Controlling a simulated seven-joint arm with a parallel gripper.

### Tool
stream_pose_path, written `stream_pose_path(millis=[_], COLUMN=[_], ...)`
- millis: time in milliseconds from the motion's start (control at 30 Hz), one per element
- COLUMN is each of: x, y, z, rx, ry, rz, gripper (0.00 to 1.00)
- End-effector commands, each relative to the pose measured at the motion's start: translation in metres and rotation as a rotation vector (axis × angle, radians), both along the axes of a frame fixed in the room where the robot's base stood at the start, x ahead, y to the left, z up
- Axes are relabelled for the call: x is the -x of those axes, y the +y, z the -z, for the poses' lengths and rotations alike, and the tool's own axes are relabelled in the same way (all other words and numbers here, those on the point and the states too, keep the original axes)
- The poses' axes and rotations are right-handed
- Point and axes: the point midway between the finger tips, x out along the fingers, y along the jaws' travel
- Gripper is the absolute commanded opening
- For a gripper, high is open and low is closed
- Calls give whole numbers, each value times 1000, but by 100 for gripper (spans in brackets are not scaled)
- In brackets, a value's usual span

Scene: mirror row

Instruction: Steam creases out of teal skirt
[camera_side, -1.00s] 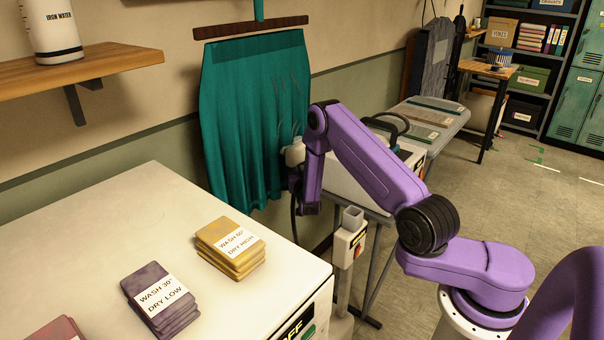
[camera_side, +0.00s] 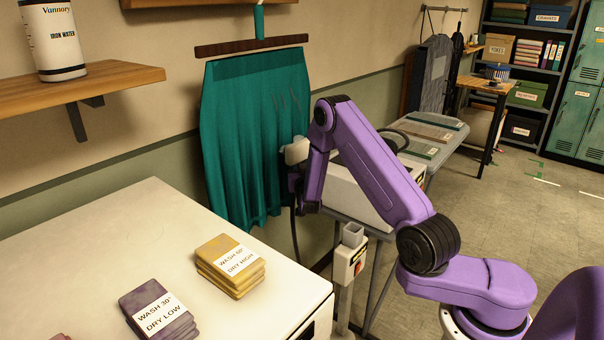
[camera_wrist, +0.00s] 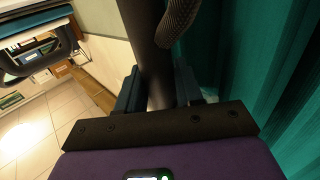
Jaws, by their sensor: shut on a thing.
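The teal skirt (camera_side: 245,130) hangs from a dark wooden hanger bar (camera_side: 252,44) against the wall. A few thin crease marks (camera_side: 285,100) show on its upper right part. My gripper (camera_side: 296,183) is at the skirt's right edge. It is shut on the dark handle (camera_wrist: 160,75) of a steamer, whose white head (camera_side: 296,151) is at the skirt's right side; I cannot tell if it touches. In the wrist view my gripper (camera_wrist: 160,92) has one finger on each side of the handle, with the skirt (camera_wrist: 280,90) close on the right.
A dark ribbed hose (camera_wrist: 178,20) runs by the handle. A grey post with a control box (camera_side: 350,258) stands below my arm. A white-topped machine (camera_side: 120,235) with yellow cloths (camera_side: 231,266) and purple cloths (camera_side: 158,310) fills the front left. A folding table (camera_side: 440,135) stands behind.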

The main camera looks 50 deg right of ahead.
Motion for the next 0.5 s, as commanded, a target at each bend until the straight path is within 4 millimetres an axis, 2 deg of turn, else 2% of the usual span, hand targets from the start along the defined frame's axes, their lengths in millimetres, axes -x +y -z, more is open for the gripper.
stream_pose_path(millis=[500], x=[0], y=[0], z=[-33], rx=[3], ry=[-6], rz=[0], gripper=[0])
